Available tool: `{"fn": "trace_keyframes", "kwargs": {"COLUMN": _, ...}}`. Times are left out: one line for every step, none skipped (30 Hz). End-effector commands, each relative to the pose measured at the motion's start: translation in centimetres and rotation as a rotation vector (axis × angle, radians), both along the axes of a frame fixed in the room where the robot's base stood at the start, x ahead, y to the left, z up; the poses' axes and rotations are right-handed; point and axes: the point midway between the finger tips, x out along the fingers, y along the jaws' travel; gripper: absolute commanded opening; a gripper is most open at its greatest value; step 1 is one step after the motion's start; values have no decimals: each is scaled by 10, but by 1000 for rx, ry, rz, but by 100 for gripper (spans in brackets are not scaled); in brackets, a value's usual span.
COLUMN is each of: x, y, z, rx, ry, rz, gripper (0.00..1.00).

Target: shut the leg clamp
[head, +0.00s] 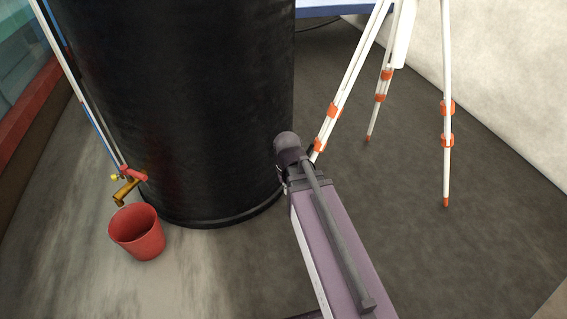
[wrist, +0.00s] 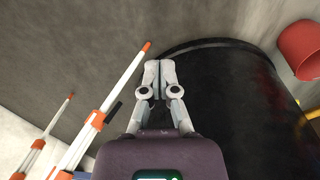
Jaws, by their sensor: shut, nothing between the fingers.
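A tripod with white legs and orange clamps stands at the upper right in the head view. On its leg nearest my arm, the lower orange leg clamp (head: 319,145) is partly hidden behind my wrist. In the wrist view the same clamp (wrist: 98,119) shows at the left, with a dark lever (wrist: 113,109) sticking out from its side toward my gripper. My gripper (wrist: 158,66) is shut and empty, to the right of that leg and apart from the lever in the picture. In the head view my arm hides most of the fingers.
A large black tank (head: 185,100) stands close to the left of my arm; its lower rim (wrist: 205,43) curves beside my gripper. A red bucket (head: 137,232) sits under a brass tap (head: 126,191). Another tripod leg (head: 446,120) stands farther right.

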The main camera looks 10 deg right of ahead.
Motion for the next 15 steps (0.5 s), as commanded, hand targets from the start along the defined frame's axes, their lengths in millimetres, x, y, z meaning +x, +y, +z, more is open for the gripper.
{"fn": "trace_keyframes", "kwargs": {"x": -17, "y": 1, "z": 10, "rx": 12, "ry": 13, "rz": -2, "gripper": 0}}
{"fn": "trace_keyframes", "kwargs": {"x": -22, "y": 1, "z": 11, "rx": 19, "ry": 21, "rz": -2, "gripper": 0}}
{"fn": "trace_keyframes", "kwargs": {"x": -27, "y": 2, "z": 13, "rx": 27, "ry": 28, "rz": -3, "gripper": 0}}
{"fn": "trace_keyframes", "kwargs": {"x": -30, "y": 2, "z": 14, "rx": 32, "ry": 33, "rz": -3, "gripper": 0}}
{"fn": "trace_keyframes", "kwargs": {"x": -33, "y": 3, "z": 14, "rx": 35, "ry": 36, "rz": -3, "gripper": 0}}
{"fn": "trace_keyframes", "kwargs": {"x": -35, "y": 3, "z": 15, "rx": 38, "ry": 40, "rz": -3, "gripper": 0}}
{"fn": "trace_keyframes", "kwargs": {"x": -36, "y": 3, "z": 15, "rx": 40, "ry": 42, "rz": -3, "gripper": 0}}
{"fn": "trace_keyframes", "kwargs": {"x": -36, "y": 3, "z": 14, "rx": 41, "ry": 43, "rz": -3, "gripper": 0}}
{"fn": "trace_keyframes", "kwargs": {"x": -36, "y": 3, "z": 14, "rx": 41, "ry": 44, "rz": -3, "gripper": 0}}
{"fn": "trace_keyframes", "kwargs": {"x": -36, "y": 4, "z": 14, "rx": 41, "ry": 44, "rz": -3, "gripper": 0}}
{"fn": "trace_keyframes", "kwargs": {"x": -35, "y": 4, "z": 14, "rx": 41, "ry": 44, "rz": -3, "gripper": 0}}
{"fn": "trace_keyframes", "kwargs": {"x": -35, "y": 4, "z": 14, "rx": 41, "ry": 44, "rz": -3, "gripper": 0}}
{"fn": "trace_keyframes", "kwargs": {"x": -35, "y": 4, "z": 14, "rx": 41, "ry": 43, "rz": -3, "gripper": 0}}
{"fn": "trace_keyframes", "kwargs": {"x": -35, "y": 4, "z": 14, "rx": 41, "ry": 43, "rz": -3, "gripper": 0}}
{"fn": "trace_keyframes", "kwargs": {"x": -35, "y": 4, "z": 14, "rx": 41, "ry": 43, "rz": -3, "gripper": 0}}
